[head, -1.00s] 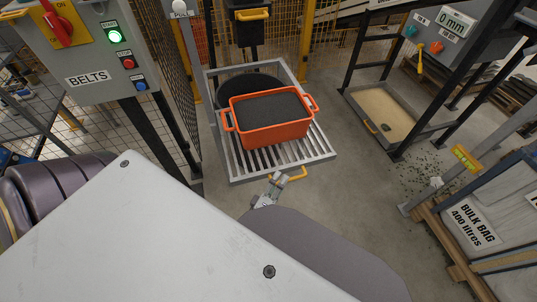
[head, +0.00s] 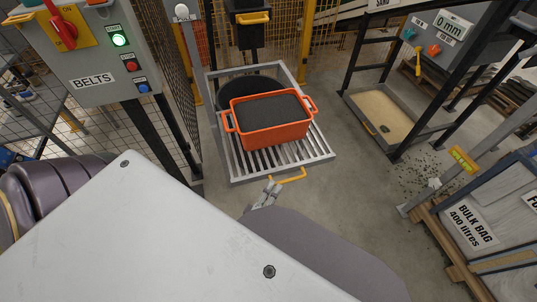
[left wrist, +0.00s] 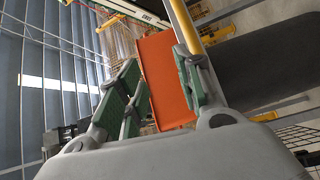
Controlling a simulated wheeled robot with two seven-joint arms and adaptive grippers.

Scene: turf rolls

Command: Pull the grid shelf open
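The grid shelf (head: 236,169) is a grey slatted frame in the middle of the head view, with a yellow handle (head: 291,178) on its front edge. An orange tub (head: 277,132) filled with dark material stands on its slats. My left gripper (head: 271,187) is just below the left end of the handle. In the left wrist view my left gripper (left wrist: 160,95) is open, its green-padded fingers apart. The yellow handle (left wrist: 185,25) passes close to the right finger there; I cannot tell whether they touch. The orange tub (left wrist: 165,80) shows beyond the fingers. My right gripper is out of view.
A grey BELTS control box (head: 90,55) and mesh fence stand at the left.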

